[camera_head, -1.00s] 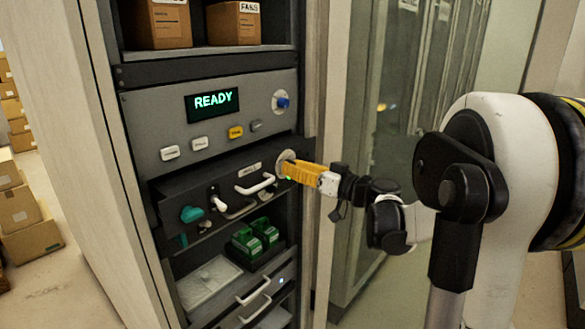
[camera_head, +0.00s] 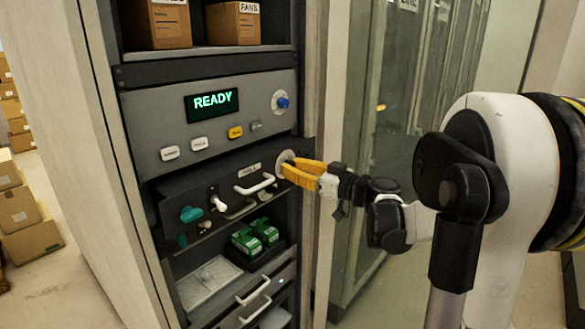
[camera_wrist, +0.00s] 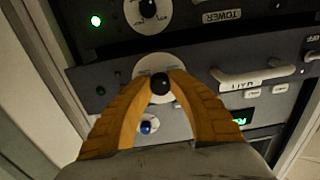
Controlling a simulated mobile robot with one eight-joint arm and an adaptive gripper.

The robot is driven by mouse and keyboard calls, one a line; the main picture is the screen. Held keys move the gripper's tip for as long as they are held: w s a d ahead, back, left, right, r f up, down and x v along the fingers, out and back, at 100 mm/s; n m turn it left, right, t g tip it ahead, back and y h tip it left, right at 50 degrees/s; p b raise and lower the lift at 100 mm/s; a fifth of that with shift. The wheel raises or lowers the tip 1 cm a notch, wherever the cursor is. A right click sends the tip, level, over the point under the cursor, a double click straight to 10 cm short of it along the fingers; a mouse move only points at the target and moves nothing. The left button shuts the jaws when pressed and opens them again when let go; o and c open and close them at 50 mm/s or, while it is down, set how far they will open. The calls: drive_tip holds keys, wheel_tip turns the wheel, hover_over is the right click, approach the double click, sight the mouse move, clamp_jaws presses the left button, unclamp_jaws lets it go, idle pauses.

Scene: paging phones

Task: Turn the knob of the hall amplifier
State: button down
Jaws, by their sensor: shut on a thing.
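My gripper (camera_head: 284,166), with yellow fingers, is at the right end of a dark amplifier panel (camera_head: 170,193) below the READY panel. In the wrist view my gripper (camera_wrist: 160,86) is shut on a black round knob (camera_wrist: 160,85), one finger on each side. The knob sits on a white dial plate (camera_wrist: 153,62), which also shows in the head view (camera_head: 283,156) behind the fingertips. The knob's pointer cannot be made out. A small label (camera_head: 250,170) above the white handle (camera_head: 255,185) is too blurred to read surely.
The READY display (camera_head: 212,101) is lit green, with a blue knob (camera_head: 282,102) to its right. In the wrist view, another panel labelled TOWER (camera_wrist: 222,15) has its own black knob (camera_wrist: 148,8). A glass-fronted cabinet (camera_head: 385,130) stands right of the rack.

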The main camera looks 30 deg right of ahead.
drive_tip(key=c, duration=1.2)
unclamp_jaws()
drive_tip(key=shift+f, duration=0.1)
drive_tip(key=v, duration=1.2)
drive_tip(key=shift+a, duration=0.15)
